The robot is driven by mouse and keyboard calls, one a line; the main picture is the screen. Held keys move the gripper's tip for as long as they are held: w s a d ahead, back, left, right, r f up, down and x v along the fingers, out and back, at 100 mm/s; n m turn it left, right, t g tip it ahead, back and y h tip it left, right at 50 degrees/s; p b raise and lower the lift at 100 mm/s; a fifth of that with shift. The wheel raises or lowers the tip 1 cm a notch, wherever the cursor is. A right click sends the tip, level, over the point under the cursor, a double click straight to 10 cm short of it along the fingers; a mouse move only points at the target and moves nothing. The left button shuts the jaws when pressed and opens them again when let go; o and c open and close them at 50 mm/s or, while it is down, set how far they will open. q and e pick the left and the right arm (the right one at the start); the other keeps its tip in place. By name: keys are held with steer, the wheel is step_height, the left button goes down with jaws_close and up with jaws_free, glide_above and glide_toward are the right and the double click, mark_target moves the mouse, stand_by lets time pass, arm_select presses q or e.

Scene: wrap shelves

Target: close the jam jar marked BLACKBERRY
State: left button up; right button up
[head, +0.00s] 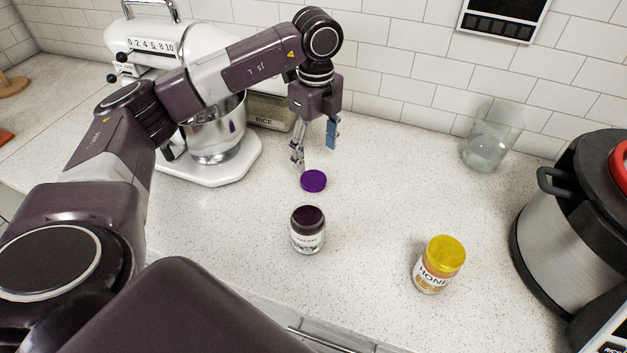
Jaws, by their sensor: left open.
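A small glass jar (308,230) with dark contents and a white label stands upright on the counter. Its top looks dark, with no purple lid on it; the label is too small to read. A round purple lid (313,181) lies on the counter just behind the jar, apart from it. My left gripper (316,154) points down, open and empty, just above and behind the lid. My right gripper is not in view.
A honey jar (439,264) with a yellow lid stands to the right. A stand mixer (205,150), a RICE container (270,112), an empty glass (490,140) and a large cooker (575,215) surround the counter (400,180). The counter's middle is clear.

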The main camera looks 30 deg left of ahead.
mark_target(317, 181)
arm_select(q)
steer(key=shift+f, duration=0.1)
steer(key=shift+f+p, duration=0.3)
steer(key=shift+f, duration=0.95)
steer(key=shift+f, duration=0.1)
steer(key=f, duration=0.1)
steer(key=f+p, duration=0.1)
steer(key=f, duration=0.1)
steer(key=f+p, duration=0.1)
steer(key=shift+s+d+f, duration=0.15)
steer(key=shift+d+f, duration=0.1)
steer(key=shift+f, duration=0.25)
steer(key=c, duration=0.8)
